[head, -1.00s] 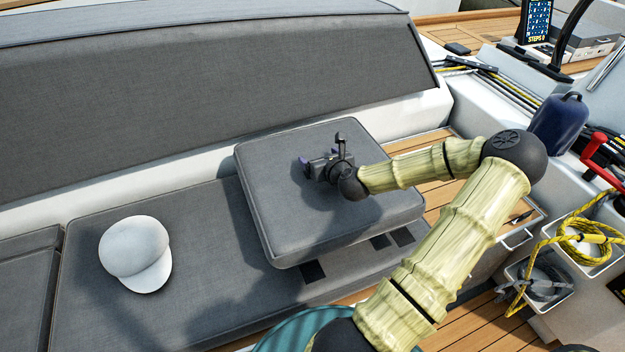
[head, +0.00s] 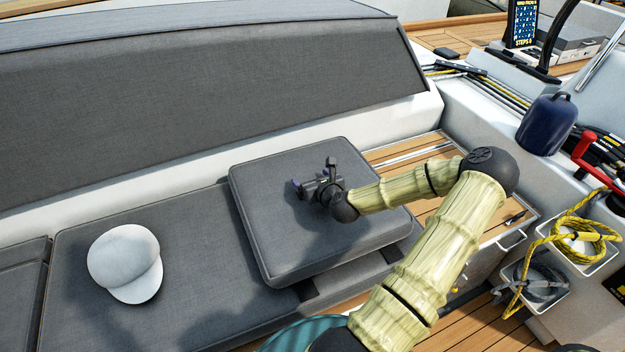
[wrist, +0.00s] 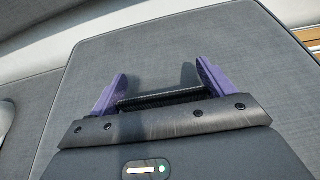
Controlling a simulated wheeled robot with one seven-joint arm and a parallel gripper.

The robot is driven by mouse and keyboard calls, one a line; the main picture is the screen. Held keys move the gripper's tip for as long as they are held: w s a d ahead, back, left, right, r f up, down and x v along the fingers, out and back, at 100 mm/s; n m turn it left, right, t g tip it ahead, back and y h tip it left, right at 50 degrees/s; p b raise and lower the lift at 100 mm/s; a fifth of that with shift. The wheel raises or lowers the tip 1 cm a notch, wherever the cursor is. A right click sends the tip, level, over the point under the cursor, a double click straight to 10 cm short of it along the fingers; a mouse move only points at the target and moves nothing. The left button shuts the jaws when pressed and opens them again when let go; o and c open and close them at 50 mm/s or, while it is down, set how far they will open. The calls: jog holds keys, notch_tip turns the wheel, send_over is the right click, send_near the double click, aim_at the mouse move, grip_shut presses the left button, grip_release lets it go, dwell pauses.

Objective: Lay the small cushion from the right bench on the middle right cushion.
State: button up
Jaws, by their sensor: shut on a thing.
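The small grey square cushion (head: 345,230) is in the middle of the head view, over the right end of the long grey bench cushion (head: 205,262). My gripper (head: 308,188) is on its top face, shut on it. In the wrist view the purple fingers (wrist: 163,90) press at the cushion's grey fabric (wrist: 180,50), with a dark ribbed bar between them. The cushion overlaps the bench cushion's right end. Whether its underside touches that cushion all along is hidden.
A white cap (head: 125,262) lies on the bench cushion at the left. The grey backrest (head: 200,110) rises behind. At the right are a wooden locker top (head: 400,155), a blue fender (head: 546,125) and a coiled yellow rope (head: 585,228).

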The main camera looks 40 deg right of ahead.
jog(key=o, duration=1.9)
jog(key=shift+r, duration=0.15)
jog(key=p+v, duration=0.2)
jog(key=v, duration=0.7)
jog(key=shift+s+r, duration=0.25)
jog(key=shift+s, duration=0.05)
jog(key=p+v, duration=0.2)
jog(key=p, duration=0.2)
jog(key=shift+f, duration=0.1)
jog(key=shift+s+p, duration=0.15)
jog(key=shift+p, duration=0.3)
jog(key=shift+a, duration=0.15)
